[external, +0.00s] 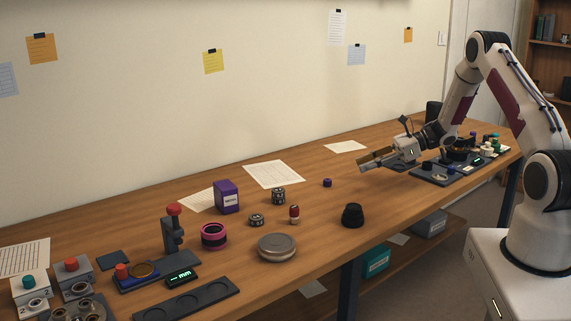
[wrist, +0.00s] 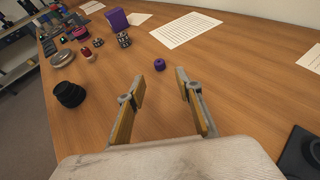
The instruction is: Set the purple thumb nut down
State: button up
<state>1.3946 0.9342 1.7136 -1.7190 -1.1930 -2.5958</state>
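The purple thumb nut (external: 327,183) is a small purple ring lying on the bare wooden table. In the wrist view the purple thumb nut (wrist: 159,65) lies ahead of my gripper, just beyond the line between the fingertips. My gripper (external: 364,164) is above the table, to the right of the nut in the external view. In the wrist view my gripper (wrist: 157,81) has its two fingers apart with nothing between them. The nut is apart from both fingers.
A black cone-shaped part (external: 353,215), a red-topped bottle (external: 294,214), a round metal tin (external: 277,247) and a purple box (external: 227,197) stand on the table (external: 330,256). Paper sheets (external: 274,174) lie behind. Bare wood surrounds the nut. Dark trays (external: 437,176) lie beneath my arm.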

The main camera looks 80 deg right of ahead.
jog(key=w+a+r+m+g+h, duration=0.2)
jog(key=w+r+m+h, duration=0.3)
jog(key=w+r+m, duration=0.75)
jog(key=w+a+r+m+g+h, duration=0.1)
jog(key=w+a+r+m+h, duration=0.15)
jog(key=a+r+m, duration=0.8)
jog(key=s+a+r+m+g, duration=0.1)
jog(key=s+a+r+m, duration=0.3)
jog(key=a, duration=0.5)
jog(key=s+a+r+m+g, duration=0.1)
jog(key=s+a+r+m, duration=0.1)
jog(key=s+a, duration=0.5)
jog(key=s+a+f+m+g+y, duration=0.1)
jog(key=s+a+f+m+y, duration=0.1)
jog(key=s+a, duration=0.5)
jog(key=s+a+f+m+g+y, duration=0.1)
jog(key=s+a+f+m+y, duration=0.2)
jog(key=a, duration=1.1)
jog(key=s+m+y, duration=0.1)
jog(key=s+m, duration=0.2)
jog(key=s, duration=0.2)
jog(key=shift+s+f+g, duration=0.2)
jog(key=shift+g, duration=0.2)
jog(key=shift+o, duration=0.6)
jog(key=shift+w, duration=0.15)
